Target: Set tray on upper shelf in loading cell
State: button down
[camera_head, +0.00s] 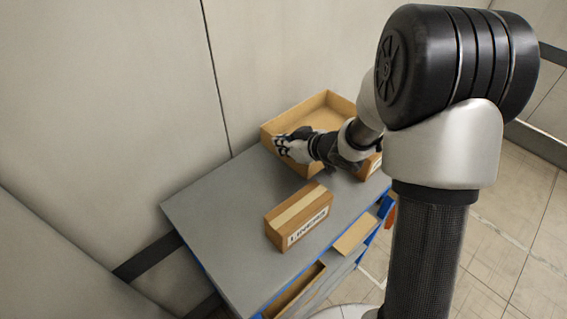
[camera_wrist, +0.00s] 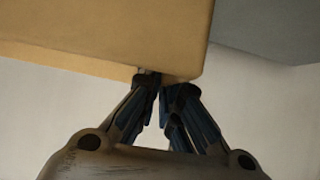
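The tray (camera_head: 277,111) is an open, tan, shallow box with low walls at the back of a grey table top. My gripper (camera_head: 283,147) is at the tray's near left wall, and my forearm hides part of its near side. In the wrist view the tray (camera_wrist: 90,25) fills the upper left. There the two dark fingertips (camera_wrist: 166,80) are close together at its lower edge near a corner, one on each side of the thin wall. The gripper looks shut on that wall. The upper shelf cannot be made out apart from this grey top.
A closed brown carton (camera_head: 298,215) with a pale tape strip and a printed label stands on the grey top (camera_head: 215,215) in front of the tray. More tan boxes (camera_head: 355,235) sit lower, under the front edge. Pale wall panels (camera_head: 110,90) stand close behind and left. The left part of the top is clear.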

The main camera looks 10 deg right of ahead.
aim_at(282, 159)
notch_tip(282, 159, down, 6)
jog(key=shift+w+r+b, duration=0.1)
jog(key=shift+b, duration=0.4)
jog(key=shift+r, duration=0.1)
jog(key=c, duration=2.3)
grip_release()
jog(key=shift+f, duration=0.25)
jog(key=o, duration=0.5)
